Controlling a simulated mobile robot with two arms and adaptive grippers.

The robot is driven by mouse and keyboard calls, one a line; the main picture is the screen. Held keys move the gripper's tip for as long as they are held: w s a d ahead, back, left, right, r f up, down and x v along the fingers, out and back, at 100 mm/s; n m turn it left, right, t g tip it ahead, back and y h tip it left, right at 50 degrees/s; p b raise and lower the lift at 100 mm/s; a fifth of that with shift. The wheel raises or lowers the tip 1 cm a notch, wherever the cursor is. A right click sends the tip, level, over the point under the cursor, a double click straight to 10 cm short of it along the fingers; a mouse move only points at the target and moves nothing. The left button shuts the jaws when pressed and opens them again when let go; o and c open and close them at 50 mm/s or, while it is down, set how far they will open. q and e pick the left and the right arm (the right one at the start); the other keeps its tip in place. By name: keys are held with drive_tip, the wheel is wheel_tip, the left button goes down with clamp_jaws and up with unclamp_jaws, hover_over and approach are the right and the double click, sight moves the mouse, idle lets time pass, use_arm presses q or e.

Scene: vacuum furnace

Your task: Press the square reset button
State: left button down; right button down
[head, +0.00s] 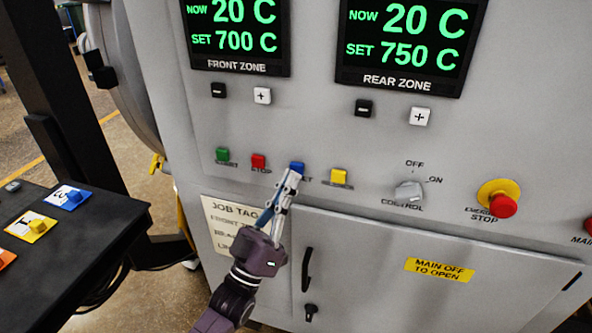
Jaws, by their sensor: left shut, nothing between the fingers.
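The square reset button (297,167) is blue and sits in the row of square buttons on the grey furnace panel. Its label below is partly hidden by my gripper, with only the last letters showing. My left gripper (291,176) is shut and empty, reaching up from below with its fingertips at the lower edge of the blue button. I cannot tell whether the tips touch the button or are a little in front of it. My right gripper is not in view.
A green button (222,154) and a red stop button (258,161) are to the left, a yellow button (339,177) to the right. Further right are the control knob (408,192) and red emergency stop (501,204). A dark table (85,255) stands at left.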

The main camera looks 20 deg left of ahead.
use_arm(q)
drive_tip(key=shift+w, duration=0.3)
drive_tip(key=shift+w, duration=0.45)
idle(0.6)
drive_tip(key=shift+s, duration=0.95)
drive_tip(key=s+p, duration=0.1)
drive_tip(key=s, duration=0.4)
drive_tip(key=shift+p, duration=0.4)
